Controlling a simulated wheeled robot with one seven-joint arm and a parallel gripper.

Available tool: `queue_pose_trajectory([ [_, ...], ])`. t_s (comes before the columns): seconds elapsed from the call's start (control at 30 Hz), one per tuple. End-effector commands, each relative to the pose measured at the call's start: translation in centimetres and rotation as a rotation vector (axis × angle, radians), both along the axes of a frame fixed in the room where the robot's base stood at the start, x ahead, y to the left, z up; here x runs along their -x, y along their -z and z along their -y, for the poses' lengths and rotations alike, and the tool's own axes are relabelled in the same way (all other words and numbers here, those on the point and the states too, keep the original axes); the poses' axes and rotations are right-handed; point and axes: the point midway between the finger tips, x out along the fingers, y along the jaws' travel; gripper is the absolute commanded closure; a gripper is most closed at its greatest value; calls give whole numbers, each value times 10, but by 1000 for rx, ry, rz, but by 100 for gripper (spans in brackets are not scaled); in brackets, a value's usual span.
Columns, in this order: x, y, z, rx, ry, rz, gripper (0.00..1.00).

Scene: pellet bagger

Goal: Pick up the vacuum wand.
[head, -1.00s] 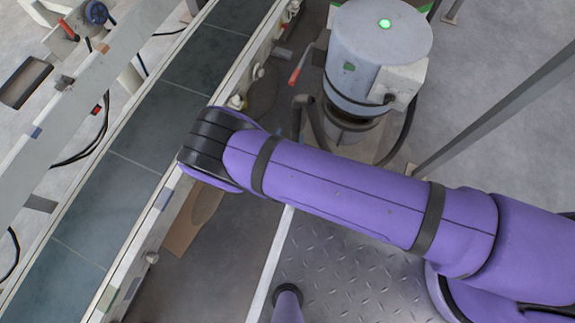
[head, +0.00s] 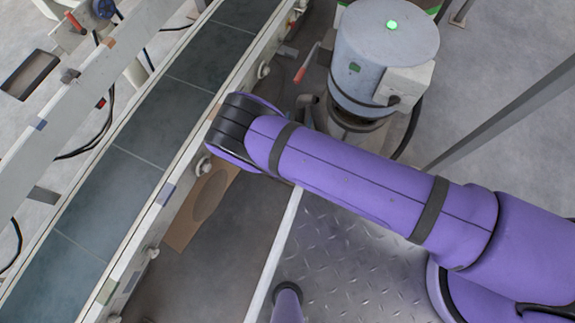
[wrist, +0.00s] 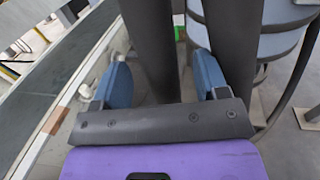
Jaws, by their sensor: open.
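My gripper (wrist: 162,78) shows in the wrist view with two blue fingers apart. A thick dark tube (wrist: 151,40) runs down between the fingers. A second thick dark tube (wrist: 234,40) passes behind the right finger. I cannot tell which of them is the vacuum wand and which is hose. The grey vacuum drum (head: 385,60) with a green light on top stands at the upper middle of the head view. It also shows behind the tubes in the wrist view (wrist: 280,44). My arm hides the gripper in the head view.
The dark conveyor belt (head: 128,168) with its pale side rail runs diagonally on the left. A red-handled part (head: 305,66) lies between the belt and the drum. A slanting grey post (head: 500,112) stands at right. A diamond-plate floor (head: 340,265) lies below my arm.

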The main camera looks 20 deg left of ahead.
Motion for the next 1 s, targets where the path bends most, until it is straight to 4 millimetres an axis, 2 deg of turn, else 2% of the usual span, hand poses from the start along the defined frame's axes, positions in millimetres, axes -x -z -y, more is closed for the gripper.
queue_pose_trajectory([
  [0.17, -23, -1, -2, 0, 2, 0, 33],
  [0.4, -26, -1, -3, 0, 0, 0, 33],
  [0.47, -26, -1, -3, 0, 0, 0, 44],
  [0.67, -26, -1, -3, 0, 0, 0, 90],
  [1.0, -27, -4, -5, -2, 2, 2, 91],
])
